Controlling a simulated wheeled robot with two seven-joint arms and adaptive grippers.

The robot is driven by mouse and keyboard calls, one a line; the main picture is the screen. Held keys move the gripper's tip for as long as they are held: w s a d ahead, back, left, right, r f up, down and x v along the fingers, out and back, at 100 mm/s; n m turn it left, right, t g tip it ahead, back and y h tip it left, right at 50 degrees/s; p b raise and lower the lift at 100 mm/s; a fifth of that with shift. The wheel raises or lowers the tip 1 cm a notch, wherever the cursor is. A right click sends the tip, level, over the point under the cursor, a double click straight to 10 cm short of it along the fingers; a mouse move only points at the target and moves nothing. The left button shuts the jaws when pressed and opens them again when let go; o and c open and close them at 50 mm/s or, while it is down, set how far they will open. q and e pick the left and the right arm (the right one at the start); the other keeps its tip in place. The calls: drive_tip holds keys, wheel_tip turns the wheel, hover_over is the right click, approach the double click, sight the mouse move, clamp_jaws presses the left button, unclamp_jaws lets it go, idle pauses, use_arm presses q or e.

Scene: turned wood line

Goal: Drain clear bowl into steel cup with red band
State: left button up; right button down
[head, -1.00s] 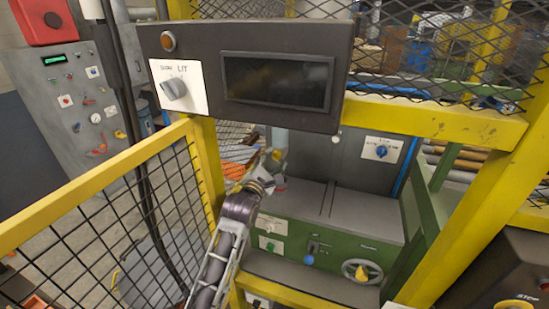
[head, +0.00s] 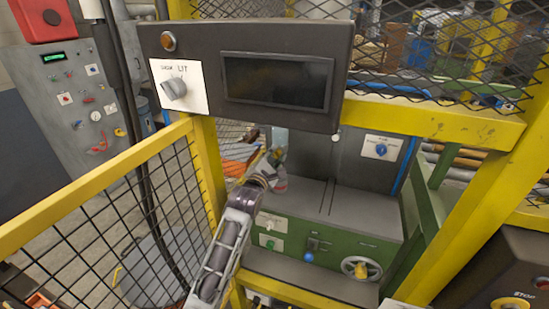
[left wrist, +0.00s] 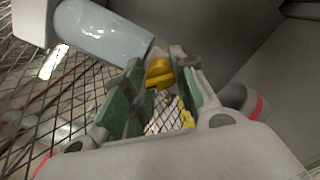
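The clear bowl (left wrist: 105,28), a pale translucent cylinder with a rounded end, is at upper left in the left wrist view. Its lower part shows in the head view (head: 280,138), below the dark panel. A yellow tap (left wrist: 160,73) is at its lower end. My left gripper (left wrist: 160,68) has its green-padded fingers apart, one on each side of the tap; I see no clear grip on it. The steel cup (left wrist: 236,97) with a red band is just beyond the right finger, with its mouth towards the bowl. My left gripper (head: 272,165) partly hides this area in the head view. My right gripper is not in view.
A dark panel (head: 245,75) with a knob and screen overhangs the work area. A yellow mesh fence (head: 110,190) stands left of my arm, and a yellow post (head: 480,190) is at right. The grey top of the green machine (head: 350,215) is clear.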

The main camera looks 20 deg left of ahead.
use_arm(q)
drive_tip(key=shift+c, duration=1.1)
drive_tip(key=shift+m, duration=0.5)
drive_tip(key=shift+f+m, duration=0.1)
drive_tip(key=shift+m, duration=1.7)
drive_tip(key=m, duration=0.9)
drive_tip(key=shift+f, duration=0.1)
drive_tip(key=m, duration=0.4)
drive_tip(key=shift+m, duration=0.3)
